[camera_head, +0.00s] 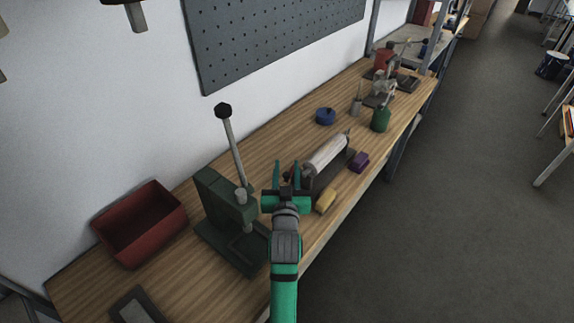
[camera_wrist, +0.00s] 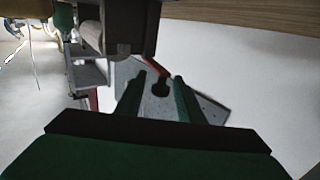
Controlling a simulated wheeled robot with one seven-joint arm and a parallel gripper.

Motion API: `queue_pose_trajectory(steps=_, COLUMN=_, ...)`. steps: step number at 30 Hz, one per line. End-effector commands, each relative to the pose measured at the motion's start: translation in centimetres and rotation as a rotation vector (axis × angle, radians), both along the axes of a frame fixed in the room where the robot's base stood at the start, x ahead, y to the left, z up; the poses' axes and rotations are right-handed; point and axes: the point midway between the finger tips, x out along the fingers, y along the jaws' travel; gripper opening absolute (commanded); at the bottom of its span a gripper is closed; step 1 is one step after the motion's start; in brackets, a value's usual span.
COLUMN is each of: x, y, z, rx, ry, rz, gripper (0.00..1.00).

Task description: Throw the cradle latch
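The cradle (camera_head: 327,178) is a dark block on the wooden bench holding a pale grey cylinder (camera_head: 326,152). In the wrist view the dark cradle (camera_wrist: 128,15) is at the top. The latch appears as a red lever (camera_wrist: 153,67) with a black knob (camera_wrist: 160,88), reaching out from the cradle's end. My gripper (camera_head: 288,173) is at the near end of the cradle, in front of the latch, which it mostly hides in the head view. In the wrist view my gripper (camera_wrist: 161,80) is open, its green fingers on either side of the knob with gaps visible. Contact cannot be told.
A dark green lever press (camera_head: 222,205) stands close left of my gripper, with a red bin (camera_head: 140,222) beyond. A yellow block (camera_head: 325,201) and a purple block (camera_head: 359,162) lie right of the cradle. A blue round item (camera_head: 325,116) and a green bottle (camera_head: 380,119) stand farther back.

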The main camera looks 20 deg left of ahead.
Motion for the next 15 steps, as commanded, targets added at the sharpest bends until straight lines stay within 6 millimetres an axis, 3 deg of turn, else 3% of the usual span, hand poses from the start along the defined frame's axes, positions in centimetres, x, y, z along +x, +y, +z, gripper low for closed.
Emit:
queue_pose_trajectory(steps=6, x=1.6, y=0.6, z=0.0, rx=0.000, ry=0.000, rz=0.000, gripper=0.35)
queue_pose_trajectory(steps=15, x=1.8, y=0.6, z=0.0, rx=0.000, ry=0.000, rz=0.000, gripper=0.35)
